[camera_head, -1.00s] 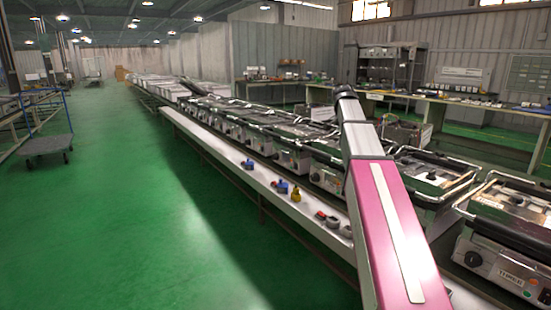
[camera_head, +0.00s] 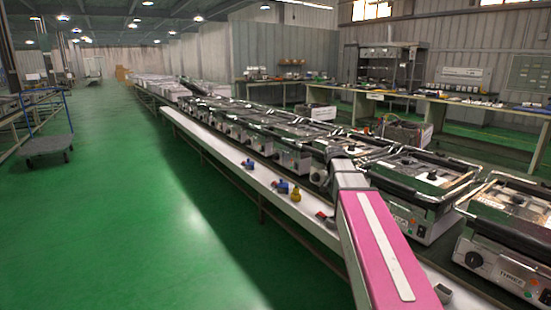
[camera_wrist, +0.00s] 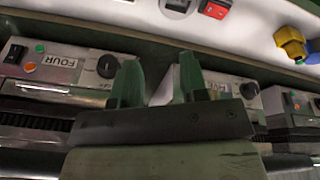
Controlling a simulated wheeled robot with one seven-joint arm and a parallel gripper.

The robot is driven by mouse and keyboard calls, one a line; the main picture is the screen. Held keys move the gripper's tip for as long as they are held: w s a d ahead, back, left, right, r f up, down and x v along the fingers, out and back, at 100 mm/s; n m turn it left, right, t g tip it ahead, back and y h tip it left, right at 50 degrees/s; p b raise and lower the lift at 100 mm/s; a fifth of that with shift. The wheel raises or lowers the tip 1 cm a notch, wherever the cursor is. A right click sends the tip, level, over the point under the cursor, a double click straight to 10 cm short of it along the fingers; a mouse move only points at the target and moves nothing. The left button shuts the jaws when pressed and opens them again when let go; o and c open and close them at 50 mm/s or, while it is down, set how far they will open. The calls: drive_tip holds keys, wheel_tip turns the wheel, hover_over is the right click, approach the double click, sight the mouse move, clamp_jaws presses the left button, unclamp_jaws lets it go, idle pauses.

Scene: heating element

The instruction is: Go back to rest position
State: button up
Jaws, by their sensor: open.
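My gripper (camera_wrist: 160,82) shows in the wrist view with its two green fingers apart and nothing between them. It is over the front of the heating units, close to a unit labelled FOUR (camera_wrist: 60,72) on its left. Another unit (camera_wrist: 232,92) is partly hidden behind the right finger. In the head view my pink and grey arm reaches forward over the bench, and the gripper itself is hidden beyond it.
A long row of heating units (camera_head: 415,195) stands along the bench. The narrow white shelf (camera_head: 225,160) in front holds blue parts (camera_head: 282,186), a yellow part (camera_head: 296,195) and a red part (camera_wrist: 215,9). A cart (camera_head: 45,145) stands left. The green floor (camera_head: 130,220) is open.

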drive_tip(key=s+a+f+n+y, duration=0.1)
drive_tip(key=s+a+f+n, duration=0.2)
drive_tip(key=s+f, duration=0.7)
drive_tip(key=s+a+f+n+g+y, duration=0.1)
drive_tip(key=s+a+f+n, duration=0.2)
drive_tip(key=s+f, duration=0.7)
wheel_tip(320, 180, down, 2)
drive_tip(key=shift+s+a+f+g, duration=0.2)
drive_tip(key=shift+s+a+g, duration=0.1)
drive_tip(key=shift+a, duration=0.1)
